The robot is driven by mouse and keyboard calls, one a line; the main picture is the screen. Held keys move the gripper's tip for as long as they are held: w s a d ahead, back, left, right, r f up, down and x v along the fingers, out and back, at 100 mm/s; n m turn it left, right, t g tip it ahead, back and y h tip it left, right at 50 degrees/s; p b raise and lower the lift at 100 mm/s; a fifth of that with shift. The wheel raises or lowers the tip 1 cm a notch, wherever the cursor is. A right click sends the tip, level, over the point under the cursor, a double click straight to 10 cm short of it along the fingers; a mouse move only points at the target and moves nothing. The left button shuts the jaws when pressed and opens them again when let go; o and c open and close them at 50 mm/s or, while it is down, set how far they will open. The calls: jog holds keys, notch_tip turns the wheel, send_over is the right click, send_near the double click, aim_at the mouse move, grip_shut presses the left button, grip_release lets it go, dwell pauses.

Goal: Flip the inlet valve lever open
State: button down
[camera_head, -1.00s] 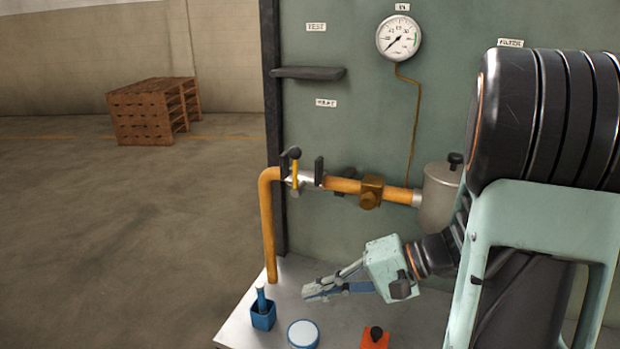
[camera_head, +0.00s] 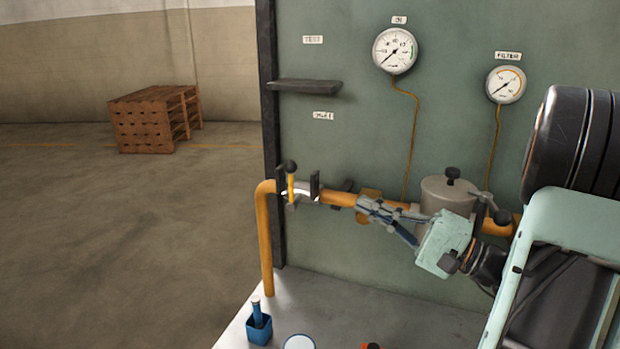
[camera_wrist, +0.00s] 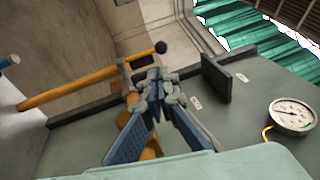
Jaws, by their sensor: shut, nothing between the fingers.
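The inlet valve lever (camera_head: 291,187) is a short yellow handle with a black ball on top. It stands upright on the silver valve body at the left end of the orange pipe (camera_head: 265,235), between two dark brackets. In the wrist view its black ball (camera_wrist: 161,47) shows beyond my fingertips, on a yellow rod. My gripper (camera_head: 363,206) is shut and empty, pointing left, to the right of the lever and apart from it. It partly covers the brass fitting (camera_head: 368,194) on the pipe; I cannot tell whether it touches. In the wrist view my gripper (camera_wrist: 153,88) has its fingertips together.
A dark shelf (camera_head: 305,86) juts from the green panel above the lever. A grey canister (camera_head: 447,195) stands behind my gripper. The IN gauge (camera_head: 395,51) and FILTER gauge (camera_head: 506,85) hang above. A blue holder (camera_head: 258,330) stands on the table below. Left of the pipe is open floor.

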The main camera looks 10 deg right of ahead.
aim_at(295, 171)
jog(key=p+x, duration=0.3)
jog(key=x, duration=1.1)
jog(key=shift+w+r, duration=0.1)
jog(key=shift+r, duration=0.1)
jog(key=shift+a+p, duration=0.25)
jog(key=shift+p, duration=0.05)
jog(key=shift+d, duration=0.1)
